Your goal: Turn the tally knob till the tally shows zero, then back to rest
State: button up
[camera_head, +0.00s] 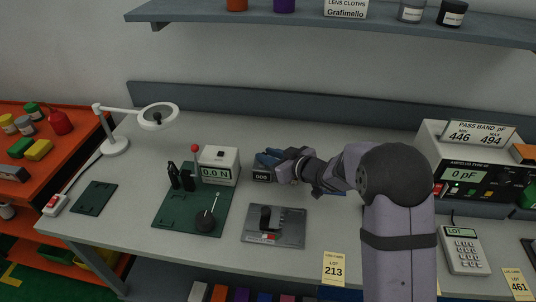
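The tally (262,176) is a small dark box with a pale digit window, standing on the grey bench behind the metal plate. Its digits look like 006 or 000 but are too small to read surely. My gripper (268,158) reaches in from the right with its blue fingers directly behind and above the tally. I cannot make out the tally knob; the fingers and wrist cover that side of the box. Whether the fingers touch or grip anything does not show.
A force meter (218,166) reading 0.0 N and a green mat (172,218) with dark fixtures stand to the left. A metal plate (288,232) with a black block lies in front. A capacitance meter (470,165) stands right. A shelf (330,18) hangs above.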

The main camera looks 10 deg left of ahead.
grip_shut()
